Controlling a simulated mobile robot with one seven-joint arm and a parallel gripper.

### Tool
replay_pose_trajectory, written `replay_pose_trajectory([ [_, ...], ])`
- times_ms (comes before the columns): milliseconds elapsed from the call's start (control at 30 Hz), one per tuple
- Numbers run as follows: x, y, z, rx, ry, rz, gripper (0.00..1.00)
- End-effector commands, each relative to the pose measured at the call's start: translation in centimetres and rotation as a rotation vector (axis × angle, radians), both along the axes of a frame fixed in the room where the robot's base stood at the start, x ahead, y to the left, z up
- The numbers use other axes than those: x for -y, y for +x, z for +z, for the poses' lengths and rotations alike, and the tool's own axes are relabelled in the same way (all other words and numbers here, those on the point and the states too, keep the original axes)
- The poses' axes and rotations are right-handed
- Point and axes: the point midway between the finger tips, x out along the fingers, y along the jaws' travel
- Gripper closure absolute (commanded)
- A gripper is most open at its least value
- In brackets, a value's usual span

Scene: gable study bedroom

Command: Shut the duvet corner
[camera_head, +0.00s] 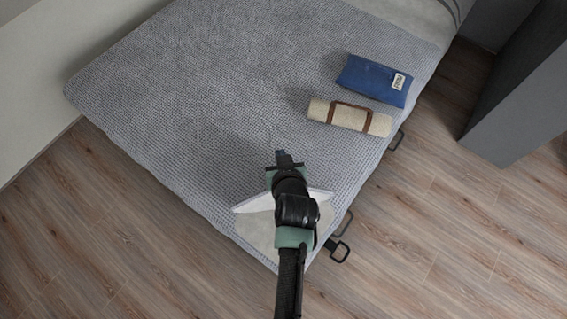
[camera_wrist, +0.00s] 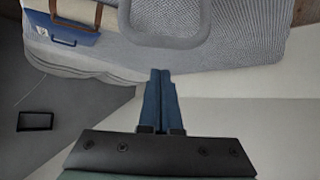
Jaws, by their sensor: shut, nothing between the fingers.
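The grey waffle-textured duvet (camera_head: 190,90) covers the bed. At its near corner a pale, roughly triangular patch (camera_head: 257,228) shows, with a whitish strip along its upper edge; my arm hides its middle. I cannot tell how the flap of the duvet corner lies there. My gripper (camera_head: 287,154) is above the bed, beyond this patch in the head view. In the wrist view its blue fingers (camera_wrist: 160,95) are together and empty. A grey loop (camera_wrist: 165,42) shows just past the fingertips; I cannot tell what it belongs to.
A blue folded item (camera_head: 372,80) and a cream roll with brown straps (camera_head: 348,117) lie on the bed at the right. Dark loops (camera_head: 340,250) stick out from the bed's right side. A dark grey block (camera_head: 515,90) stands at the right. Wooden floor (camera_head: 430,235) is clear.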

Motion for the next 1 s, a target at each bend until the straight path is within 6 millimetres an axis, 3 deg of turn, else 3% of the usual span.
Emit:
replay_pose_trajectory([
  [67,-0.1,1.0,-0.9,0.001,-0.001,0.000,1.00],
  [200,0.2,-1.0,-1.2,-0.002,0.000,-0.003,1.00],
  [433,0.5,-2.7,-1.5,0.000,-0.001,-0.002,1.00],
  [1000,0.5,-2.7,-1.8,0.013,0.001,-0.002,1.00],
])
